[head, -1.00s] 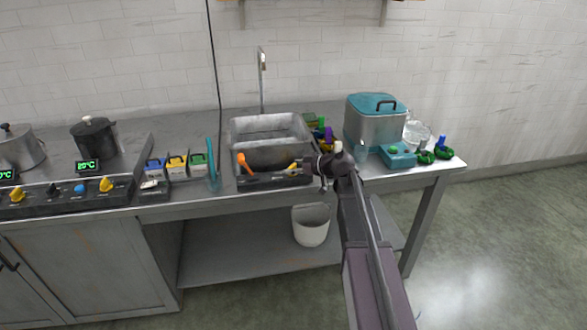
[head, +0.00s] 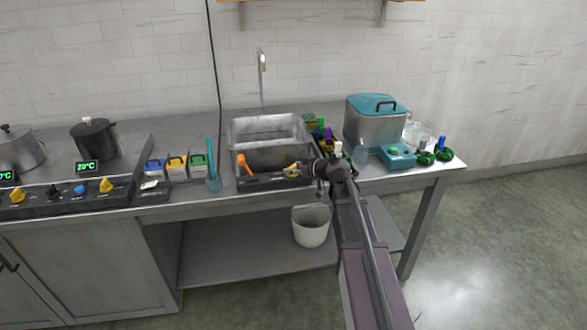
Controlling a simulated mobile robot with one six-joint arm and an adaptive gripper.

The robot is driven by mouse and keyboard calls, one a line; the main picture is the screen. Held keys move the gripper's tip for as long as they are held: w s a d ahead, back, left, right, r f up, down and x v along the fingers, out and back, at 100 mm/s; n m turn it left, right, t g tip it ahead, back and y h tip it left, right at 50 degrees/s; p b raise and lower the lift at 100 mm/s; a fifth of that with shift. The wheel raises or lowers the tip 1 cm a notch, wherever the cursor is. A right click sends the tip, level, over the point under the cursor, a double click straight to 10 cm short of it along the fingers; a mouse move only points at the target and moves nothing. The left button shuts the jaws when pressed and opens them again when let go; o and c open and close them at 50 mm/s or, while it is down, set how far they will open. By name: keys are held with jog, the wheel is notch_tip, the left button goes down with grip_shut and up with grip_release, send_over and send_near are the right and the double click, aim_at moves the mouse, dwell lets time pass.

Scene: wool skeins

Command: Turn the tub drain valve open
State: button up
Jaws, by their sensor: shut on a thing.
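The metal tub (head: 268,125) is set in the counter, with a dark strip (head: 262,184) along its front. An orange lever (head: 243,161) stands up tilted at the strip's left part. A yellow valve handle (head: 292,168) shows at the strip's right end. My gripper (head: 301,168) reaches in from the right and is shut on the yellow handle. The fingers hide part of the handle, so its exact angle is hard to tell. The labels on the strip are too small to read.
A white bucket (head: 311,226) stands on the lower shelf below the tub. A teal-lidded container (head: 375,122), a teal device (head: 398,156) and green skeins (head: 443,153) stand to the right. A tap (head: 262,75) rises behind the tub.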

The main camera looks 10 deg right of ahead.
jog(key=shift+s+a+m+t+h, duration=0.1)
jog(key=shift+m+t+h, duration=0.45)
jog(key=shift+m+h, duration=0.55)
jog(key=shift+a+m+t+h, duration=0.1)
jog(key=shift+m+t+h, duration=0.45)
jog(key=shift+m+h, duration=0.5)
jog(key=shift+m+t+h, duration=0.3)
jog(key=shift+m+h, duration=1.45)
jog(key=shift+h, duration=0.4)
jog(key=o, duration=0.9)
jog(key=shift+d+n+g+y, duration=0.15)
jog(key=shift+n+g+y, duration=0.25)
jog(key=shift+n+y, duration=1.85)
